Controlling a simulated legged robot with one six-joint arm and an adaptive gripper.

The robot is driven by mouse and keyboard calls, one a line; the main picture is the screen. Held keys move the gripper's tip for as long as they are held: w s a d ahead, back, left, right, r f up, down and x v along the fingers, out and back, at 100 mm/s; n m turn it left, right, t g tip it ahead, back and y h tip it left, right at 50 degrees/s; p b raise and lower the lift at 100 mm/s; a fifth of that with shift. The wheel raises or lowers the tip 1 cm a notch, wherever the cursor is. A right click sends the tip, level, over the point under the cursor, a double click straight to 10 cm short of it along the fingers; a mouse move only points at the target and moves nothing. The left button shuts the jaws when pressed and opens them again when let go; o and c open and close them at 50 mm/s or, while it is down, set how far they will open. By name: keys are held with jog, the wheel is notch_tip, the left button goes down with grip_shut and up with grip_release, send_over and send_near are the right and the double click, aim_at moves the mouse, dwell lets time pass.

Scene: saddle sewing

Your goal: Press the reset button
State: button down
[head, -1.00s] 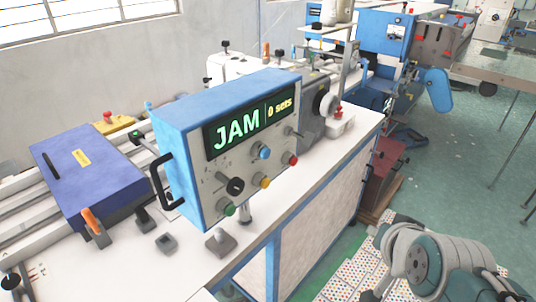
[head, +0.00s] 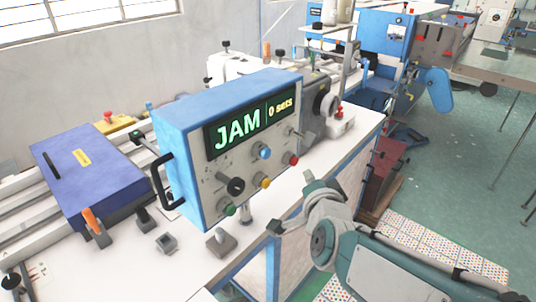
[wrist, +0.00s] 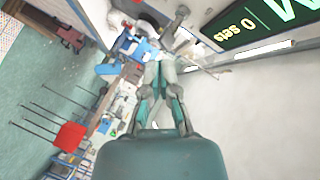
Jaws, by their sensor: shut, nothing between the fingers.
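The blue control box (head: 175,135) stands on the white bench, and its lit display (head: 250,120) reads "JAM" and "0 sets". Its grey face carries a blue button (head: 264,153), a red button (head: 291,159), a yellow button (head: 265,182), a green button (head: 229,209) and a black knob (head: 235,186). The labels are too small to tell which is reset. In the wrist view my gripper (wrist: 160,58) is shut and empty; part of the display (wrist: 262,22) shows rotated at upper right, and no buttons can be made out.
A black handle (head: 161,183) sticks out from the box's left side. A dark blue cover (head: 90,175) and small grey fittings (head: 220,242) are on the bench to the left and front. Sewing machinery (head: 325,110) stands behind the box. Green floor (head: 440,190) is open at right.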

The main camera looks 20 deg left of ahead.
aim_at(266, 153)
jog(key=w+a, duration=0.3)
jog(key=a, duration=0.4)
jog(key=shift+a, duration=0.3)
dwell(1.0)
jog(key=shift+w+a+r, duration=0.1)
jog(key=shift+w+a, duration=0.05)
jog(key=shift+a, duration=0.1)
jog(key=shift+a+r, duration=0.15)
jog(key=shift+r, duration=0.05)
dwell(0.7)
